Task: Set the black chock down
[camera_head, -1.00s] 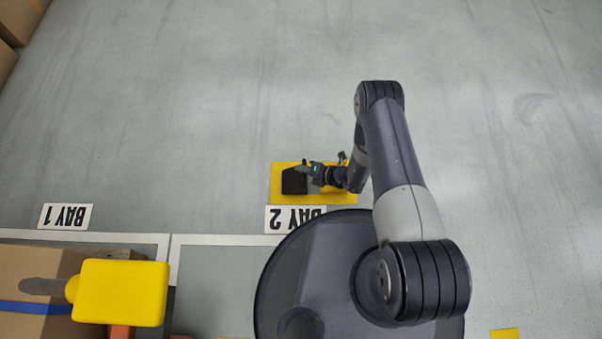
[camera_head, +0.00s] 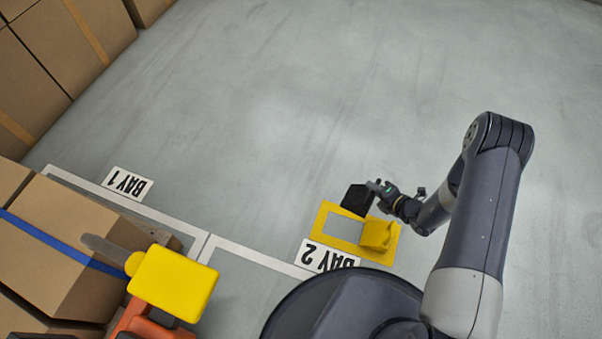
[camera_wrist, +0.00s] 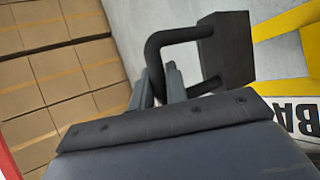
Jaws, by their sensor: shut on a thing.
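The black chock (camera_head: 357,199) is a dark wedge block with a bar handle. It shows at the upper right of the wrist view (camera_wrist: 231,48), its handle running between the fingers. My gripper (camera_head: 380,189) is shut on that handle, and it also shows in the wrist view (camera_wrist: 160,85). In the head view the chock appears over the far edge of the yellow floor frame (camera_head: 323,215) at Bay 2. A yellow chock (camera_head: 377,235) sits at the right part of that frame. I cannot tell how high the black chock is above the floor.
The BAY 2 sign (camera_head: 326,257) lies in front of the frame and the BAY 1 sign (camera_head: 127,184) further left. Strapped cartons (camera_head: 70,245) and an orange carrier with a yellow block (camera_head: 172,284) stand at the left. Grey floor (camera_head: 270,110) beyond is clear.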

